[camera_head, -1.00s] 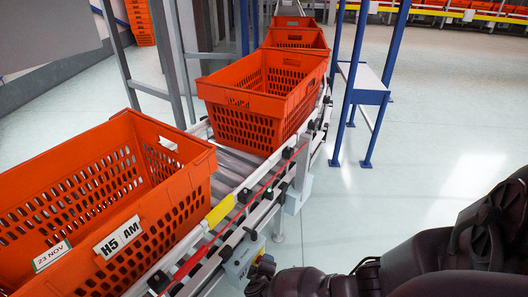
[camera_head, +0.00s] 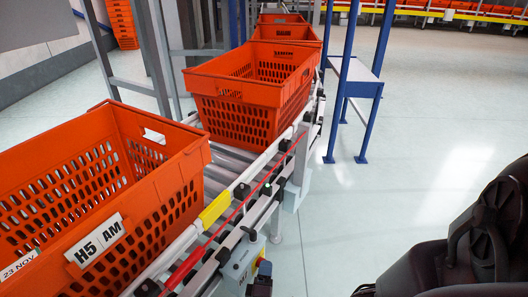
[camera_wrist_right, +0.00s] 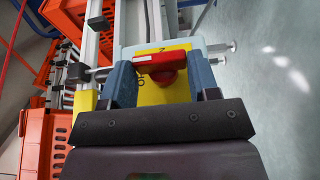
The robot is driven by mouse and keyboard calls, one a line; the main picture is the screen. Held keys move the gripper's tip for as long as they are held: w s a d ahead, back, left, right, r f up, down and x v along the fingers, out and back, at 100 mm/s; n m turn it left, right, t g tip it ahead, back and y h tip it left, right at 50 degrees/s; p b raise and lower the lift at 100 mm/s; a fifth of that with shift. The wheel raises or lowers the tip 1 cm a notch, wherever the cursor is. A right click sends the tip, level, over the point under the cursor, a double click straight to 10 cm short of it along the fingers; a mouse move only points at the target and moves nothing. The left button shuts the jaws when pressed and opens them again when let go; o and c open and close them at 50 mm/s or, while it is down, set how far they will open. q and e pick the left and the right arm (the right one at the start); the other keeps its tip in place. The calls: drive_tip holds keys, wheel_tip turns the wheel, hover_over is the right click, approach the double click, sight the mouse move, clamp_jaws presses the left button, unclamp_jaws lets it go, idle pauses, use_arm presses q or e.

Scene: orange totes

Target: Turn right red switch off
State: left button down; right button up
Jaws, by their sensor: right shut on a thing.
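The red switch (camera_wrist_right: 160,63) is a short red handle on a round red base over a yellow plate with partly hidden black lettering. In the right wrist view the handle lies crosswise. My right gripper (camera_wrist_right: 163,78) has its blue-grey fingers on both sides of the switch, shut on it. In the head view a grey control box (camera_head: 240,262) sits on the conveyor's near side, with a dark part beside it at the bottom edge; the switch face cannot be made out there. My left gripper is not in view.
Orange totes stand on the roller conveyor; the nearest (camera_head: 95,195) carries an H5 AM label, another (camera_head: 255,90) is farther along. A blue-legged stand (camera_head: 355,90) is beyond. The pale floor (camera_head: 370,200) right of the conveyor is clear.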

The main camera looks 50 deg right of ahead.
idle(0.5)
drive_tip(key=o, duration=0.9)
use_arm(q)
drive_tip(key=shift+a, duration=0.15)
